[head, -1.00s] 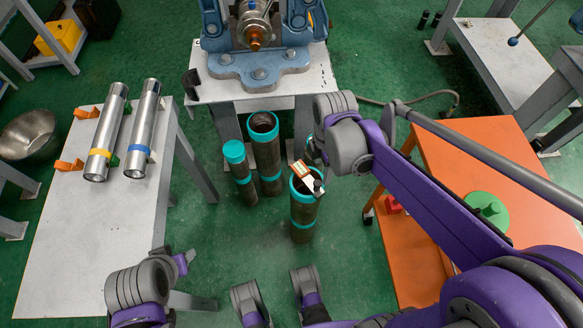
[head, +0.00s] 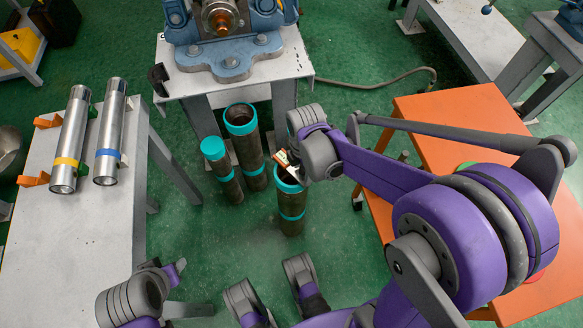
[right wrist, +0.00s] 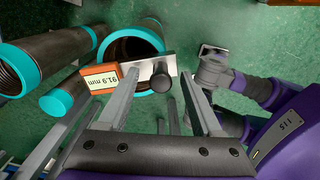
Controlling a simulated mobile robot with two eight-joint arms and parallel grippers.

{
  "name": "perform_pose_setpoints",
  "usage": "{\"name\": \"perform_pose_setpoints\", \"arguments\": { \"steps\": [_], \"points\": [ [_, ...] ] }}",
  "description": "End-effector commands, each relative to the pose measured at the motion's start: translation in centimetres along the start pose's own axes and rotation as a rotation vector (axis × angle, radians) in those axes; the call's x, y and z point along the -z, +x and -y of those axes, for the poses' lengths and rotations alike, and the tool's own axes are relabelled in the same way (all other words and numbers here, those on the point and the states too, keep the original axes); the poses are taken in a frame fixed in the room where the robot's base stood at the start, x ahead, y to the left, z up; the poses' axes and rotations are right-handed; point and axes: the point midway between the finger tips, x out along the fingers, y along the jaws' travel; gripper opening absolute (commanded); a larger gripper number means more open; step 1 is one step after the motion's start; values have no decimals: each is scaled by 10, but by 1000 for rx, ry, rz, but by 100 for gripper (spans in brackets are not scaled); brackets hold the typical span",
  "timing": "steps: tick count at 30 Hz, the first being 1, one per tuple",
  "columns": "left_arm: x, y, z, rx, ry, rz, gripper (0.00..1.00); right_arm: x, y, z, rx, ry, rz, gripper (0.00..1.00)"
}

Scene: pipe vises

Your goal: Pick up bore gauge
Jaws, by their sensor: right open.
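The bore gauge has an orange body (right wrist: 101,77) with a white display reading 91.9 mm, a silver plate and a black knob (right wrist: 162,82). It lies across the open top of a dark pipe with teal bands (head: 291,205); the gauge also shows in the head view (head: 283,159). My right gripper (right wrist: 158,85) is open, its fingers on either side of the knob, with the plate by the fingertips. In the head view the right wrist partly hides the gauge and fingers. My left arm is at the lower left of the head view; its jaw state is unclear.
Two more dark teal-banded pipes (head: 245,145) stand left of the gauge's pipe. A vise bench (head: 300,62) is behind them. An orange table (head: 425,125) is at right. A white table (head: 95,225) at left holds two silver cylinders (head: 108,140).

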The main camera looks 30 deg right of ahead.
Motion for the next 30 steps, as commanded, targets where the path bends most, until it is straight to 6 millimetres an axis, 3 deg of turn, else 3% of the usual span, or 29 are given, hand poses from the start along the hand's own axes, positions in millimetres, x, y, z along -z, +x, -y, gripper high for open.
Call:
{"name": "perform_pose_setpoints", "arguments": {
  "steps": [6, 17, 30],
  "points": [
    [0, 0, 0, 0, 0, 0, 50, 0, 1, 0, 0, 0, 0, 66],
    [0, 0, 0, 0, 0, 0, 50, 0, 1, 0, 0, 0, 0, 2],
    [0, 0, 0, 0, 0, 0, 50, 0, 1, 0, 0, 0, 0, 0]
  ]
}}
